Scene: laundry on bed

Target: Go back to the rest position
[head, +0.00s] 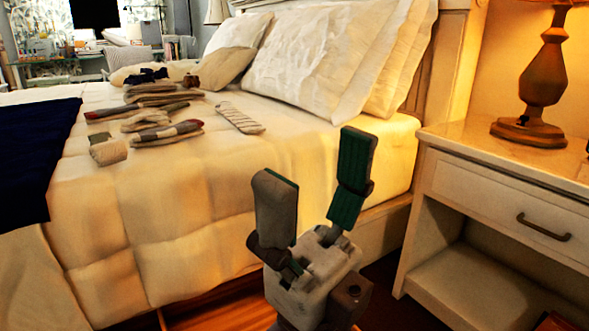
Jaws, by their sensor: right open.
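My right gripper (314,198) stands in the lower middle of the head view, its two fingers pointing up and spread wide apart. Nothing is between the fingers. It is in front of the near side of the bed (190,225), left of the nightstand. My left gripper is not in view. Several folded laundry pieces lie on the bed, well behind and to the left of my right gripper: grey and red-tipped socks (166,133), a rolled light piece (108,151) and a striped piece (239,117).
A white nightstand (470,165) with a drawer and an open shelf stands at the right, bearing a brown lamp (541,85). Pillows (305,58) lean at the bed's head. A dark blue blanket (35,155) covers the left of the bed. Wooden floor shows below.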

